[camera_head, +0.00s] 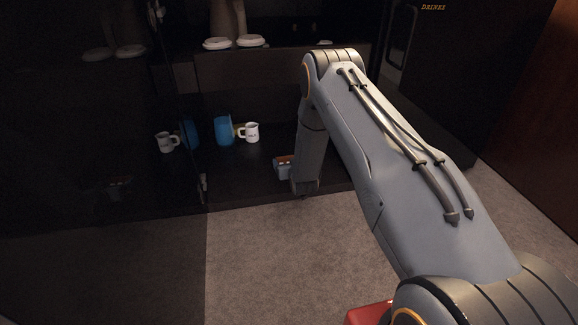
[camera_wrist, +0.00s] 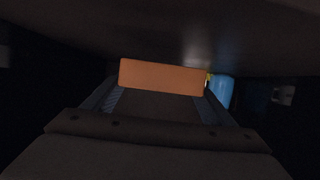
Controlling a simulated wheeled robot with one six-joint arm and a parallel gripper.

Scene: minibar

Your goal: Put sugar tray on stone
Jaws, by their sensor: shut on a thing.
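An orange-brown, box-like thing, which looks like the sugar tray (camera_wrist: 162,77), sits between my gripper's fingers in the wrist view. My gripper (camera_wrist: 160,92) is shut on it, one finger at each side. In the head view, a small orange-brown part of the tray (camera_head: 285,159) shows at the end of my arm, low inside the dark cabinet near its front edge. My arm link hides most of my gripper and the tray there. I cannot tell whether the tray touches the cabinet floor. I cannot make out which surface is the stone.
A blue cup (camera_head: 224,131) and a white mug (camera_head: 250,132) stand left of my gripper on the lower shelf. A glass door (camera_head: 100,150) stands at left, with reflections. White round items (camera_head: 250,41) sit on the upper shelf. A dark surface (camera_wrist: 160,30) hangs close above my gripper.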

